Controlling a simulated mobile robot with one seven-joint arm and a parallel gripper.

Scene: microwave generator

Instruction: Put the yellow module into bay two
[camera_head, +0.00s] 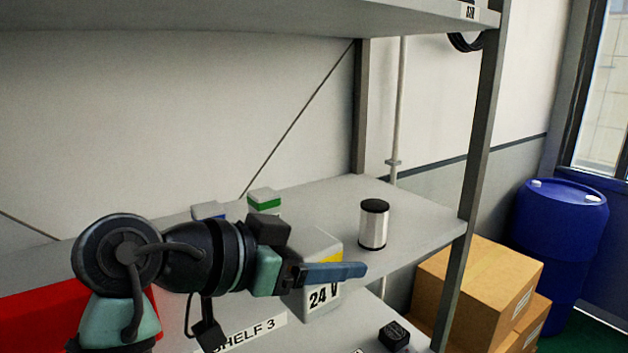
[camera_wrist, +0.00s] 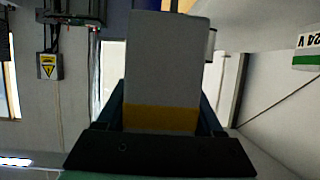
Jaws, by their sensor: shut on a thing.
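The yellow module (camera_head: 322,245) is a pale grey box with a yellow band and a "24 V" label. My gripper (camera_head: 335,272) is shut on it, with one blue finger across its near side in the head view. In the wrist view the module (camera_wrist: 165,70) stands between the two fingers, its yellow band near the palm. The module appears at the shelf's front edge; I cannot tell whether it touches the shelf. I cannot make out bay two in either view.
A green-banded module (camera_head: 264,199) and a blue-banded module (camera_head: 208,210) stand behind my arm on the shelf (camera_head: 420,222). A black-and-silver cylinder (camera_head: 373,225) stands to the right. A shelf post (camera_head: 478,150), cardboard boxes (camera_head: 475,290) and a blue barrel (camera_head: 560,240) are farther right.

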